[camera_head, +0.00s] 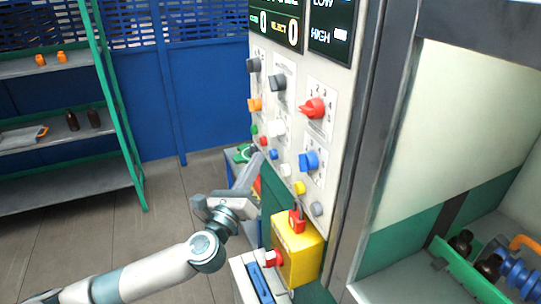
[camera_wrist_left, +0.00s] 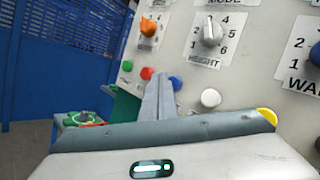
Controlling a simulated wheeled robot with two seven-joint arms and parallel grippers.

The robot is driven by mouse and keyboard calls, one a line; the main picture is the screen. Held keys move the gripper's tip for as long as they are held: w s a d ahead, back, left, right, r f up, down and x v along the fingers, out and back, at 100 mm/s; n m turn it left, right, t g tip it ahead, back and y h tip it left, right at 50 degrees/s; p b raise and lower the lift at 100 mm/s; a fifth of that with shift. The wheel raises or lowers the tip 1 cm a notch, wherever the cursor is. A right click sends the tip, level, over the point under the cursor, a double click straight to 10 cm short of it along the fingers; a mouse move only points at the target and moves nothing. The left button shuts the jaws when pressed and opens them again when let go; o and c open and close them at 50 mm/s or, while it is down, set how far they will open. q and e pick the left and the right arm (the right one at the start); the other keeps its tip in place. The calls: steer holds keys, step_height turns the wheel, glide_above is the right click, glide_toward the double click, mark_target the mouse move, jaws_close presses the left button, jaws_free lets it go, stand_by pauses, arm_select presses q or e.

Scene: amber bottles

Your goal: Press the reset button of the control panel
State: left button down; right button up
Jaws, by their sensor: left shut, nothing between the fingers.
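The control panel (camera_head: 290,120) is a pale upright board with knobs and a slanting row of small buttons. In the head view the row has a green button (camera_head: 254,129), red button (camera_head: 263,142), blue button (camera_head: 273,154), white button (camera_head: 285,170), yellow button (camera_head: 299,187) and grey button (camera_head: 317,208). Button labels are unreadable, so I cannot tell which is reset. My left gripper (camera_head: 257,157) is shut and empty, its tips close to the panel. In the wrist view its tips (camera_wrist_left: 160,80) appear between the red button (camera_wrist_left: 147,73) and blue button (camera_wrist_left: 175,83); contact is unclear.
A yellow box (camera_head: 298,252) with red buttons sticks out below the panel. A green-framed shelf (camera_head: 70,195) with bottles stands at the left. At the right is an open bay with dark bottles (camera_head: 487,266). The floor (camera_head: 165,215) between shelf and panel looks clear.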

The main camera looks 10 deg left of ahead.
arm_select(q)
steer(key=shift+w+d, duration=0.1)
steer(key=shift+d, duration=0.05)
steer(key=shift+w+d, duration=0.1)
steer(key=shift+d, duration=0.1)
steer(key=shift+w+d, duration=0.25)
steer(key=shift+d, duration=0.1)
stand_by(1.3)
stand_by(0.3)
steer(key=shift+s+a+p, duration=0.3)
steer(key=shift+s+a, duration=0.15)
steer(key=shift+a, duration=0.25)
steer(key=shift+s+a, duration=0.75)
steer(key=shift+a, duration=0.3)
steer(key=shift+s+a, duration=0.7)
steer(key=shift+a, duration=0.3)
